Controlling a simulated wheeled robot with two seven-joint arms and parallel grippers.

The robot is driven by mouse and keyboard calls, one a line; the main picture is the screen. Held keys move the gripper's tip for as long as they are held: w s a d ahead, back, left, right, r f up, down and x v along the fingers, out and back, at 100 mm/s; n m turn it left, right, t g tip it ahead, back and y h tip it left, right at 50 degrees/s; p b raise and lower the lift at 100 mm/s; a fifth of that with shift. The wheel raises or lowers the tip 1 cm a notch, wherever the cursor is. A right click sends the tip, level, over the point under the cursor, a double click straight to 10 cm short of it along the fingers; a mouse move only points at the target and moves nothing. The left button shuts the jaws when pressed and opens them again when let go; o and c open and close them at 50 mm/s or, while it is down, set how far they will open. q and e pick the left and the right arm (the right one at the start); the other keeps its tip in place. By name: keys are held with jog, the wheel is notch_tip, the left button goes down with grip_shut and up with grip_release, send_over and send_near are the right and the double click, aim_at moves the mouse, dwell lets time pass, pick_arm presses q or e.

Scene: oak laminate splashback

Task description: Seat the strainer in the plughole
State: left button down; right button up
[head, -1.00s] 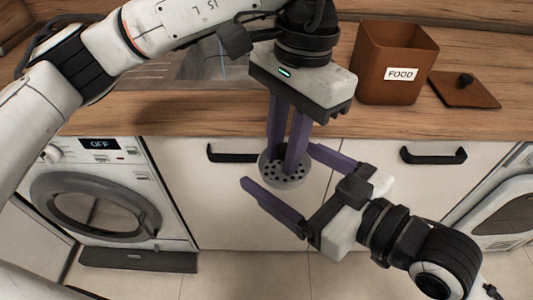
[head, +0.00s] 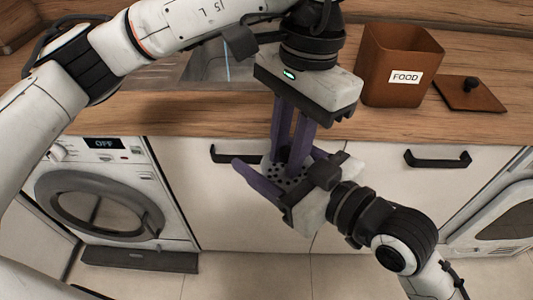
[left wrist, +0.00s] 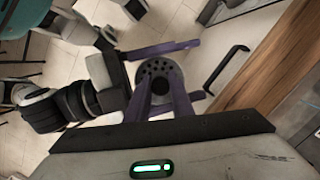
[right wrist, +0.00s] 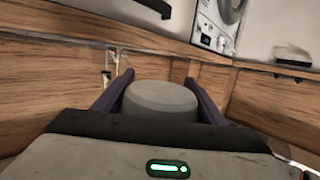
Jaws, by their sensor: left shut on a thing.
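The strainer (head: 268,178) is a grey round cup with dark holes in its top face. My left gripper (head: 287,168) points down and is shut on its middle, holding it in the air in front of the counter. The strainer's holed face shows in the left wrist view (left wrist: 150,68). My right gripper (head: 277,158) is open, its fingers on either side of the strainer; I cannot tell if they touch it. The right wrist view shows the strainer's plain grey underside (right wrist: 160,97) between those fingers. The sink (head: 205,65) is partly hidden behind my left arm; the plughole is not in view.
A brown box marked FOOD (head: 397,65) and its lid (head: 470,93) stand on the wooden counter (head: 180,115) at the right. Below are white cupboard doors with black handles (head: 437,160) and a washing machine (head: 100,205).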

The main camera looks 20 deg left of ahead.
pick_arm(q)
jog(key=c, duration=1.5)
grip_release()
jog(key=shift+w, duration=0.1)
